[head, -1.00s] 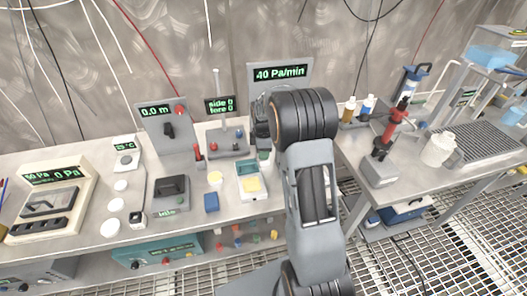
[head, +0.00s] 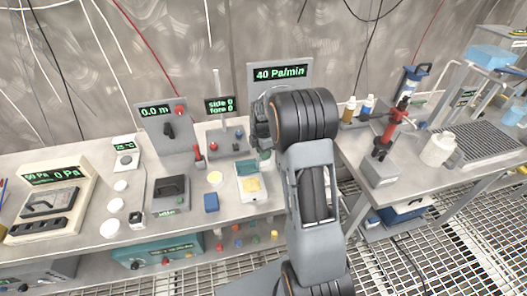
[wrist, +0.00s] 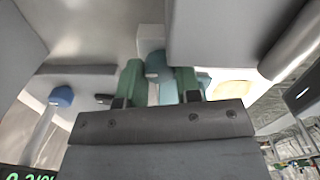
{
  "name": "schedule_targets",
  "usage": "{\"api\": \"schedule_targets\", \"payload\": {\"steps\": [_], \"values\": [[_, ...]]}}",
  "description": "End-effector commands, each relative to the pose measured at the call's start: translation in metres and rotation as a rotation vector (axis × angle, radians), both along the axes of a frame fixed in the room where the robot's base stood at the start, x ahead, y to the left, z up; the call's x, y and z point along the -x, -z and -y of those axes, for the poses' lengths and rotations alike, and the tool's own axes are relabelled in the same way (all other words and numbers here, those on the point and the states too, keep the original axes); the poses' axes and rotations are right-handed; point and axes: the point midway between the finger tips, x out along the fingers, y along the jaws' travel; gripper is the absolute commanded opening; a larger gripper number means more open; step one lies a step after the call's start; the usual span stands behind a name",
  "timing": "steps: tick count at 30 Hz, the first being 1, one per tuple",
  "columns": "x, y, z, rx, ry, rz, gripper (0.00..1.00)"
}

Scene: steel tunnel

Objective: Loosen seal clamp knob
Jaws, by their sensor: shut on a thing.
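In the wrist view my gripper (wrist: 158,82) has two green fingers. They are shut on a rounded blue-grey knob (wrist: 155,65), one finger on each side of it. A pale post shows below the knob between the fingers. In the head view my gripper (head: 264,148) is at the back of the left bench, in front of the stand with the 40 Pa/min display (head: 280,73). My arm hides most of the gripper there, and the held knob cannot be made out.
A separate blue knob (wrist: 62,96) stands to the left in the wrist view. The left bench (head: 95,170) carries a 0.0 m panel (head: 157,112), a blue block (head: 211,202) and a pale tray (head: 240,190). A red-handled device (head: 393,127) stands on the right table.

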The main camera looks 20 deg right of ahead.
Motion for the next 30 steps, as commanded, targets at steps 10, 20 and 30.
{"api": "schedule_targets", "payload": {"steps": [10,20,30], "values": [[-0.001,-0.001,0.0,0.001,-0.002,0.002,0.41],[0.0,0.0,0.0,0.001,0.0,0.0,0.57],[-0.001,-0.031,0.0,0.002,0.0,0.005,0.57]]}}
